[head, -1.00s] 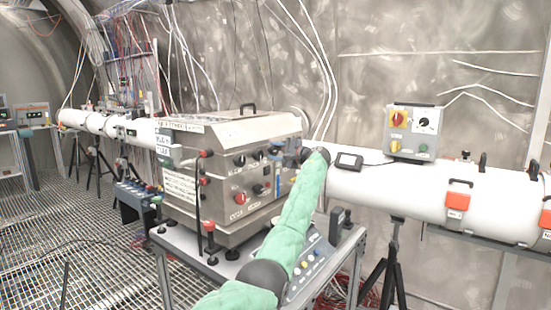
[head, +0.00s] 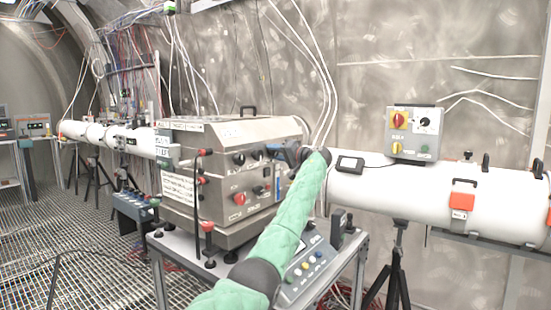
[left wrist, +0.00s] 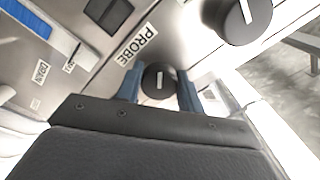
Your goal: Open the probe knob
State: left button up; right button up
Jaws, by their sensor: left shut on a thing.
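The steel instrument box (head: 212,213) stands on a cart in the head view, with several knobs and switches on its front. My left gripper (head: 272,150) is at the upper right of that front, its arm reaching in from below. In the left wrist view the probe knob (left wrist: 159,77) is a small round black knob with a white line, beside the label PROBE (left wrist: 137,46). The left gripper (left wrist: 159,86) has its two blue-grey fingers on either side of this knob and is shut on it. In the head view the gripper hides the knob. My right gripper is not in view.
A larger black knob (left wrist: 238,18) is close by at upper right in the left wrist view. A control panel (head: 305,268) sits on the cart below my arm. A white beam pipe (head: 400,183) runs to the right. Open grating floor (head: 85,265) lies at left.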

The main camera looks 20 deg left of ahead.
pick_arm(q)
jog(key=shift+f+n+b, duration=0.2)
jog(key=shift+n+b, duration=0.2)
jog(key=shift+n, duration=0.6)
jog(key=shift+f+n+b, duration=0.15)
jog(key=shift+n+b, duration=0.2)
jog(key=shift+n, duration=0.65)
jog(key=o, duration=1)
jog(key=shift+r, duration=0.15)
jog(key=shift+d, duration=0.1)
jog(key=v, duration=0.7)
jog(key=shift+s+d+b, duration=0.1)
jog(key=shift+d+b, duration=0.15)
jog(key=shift+b, duration=0.05)
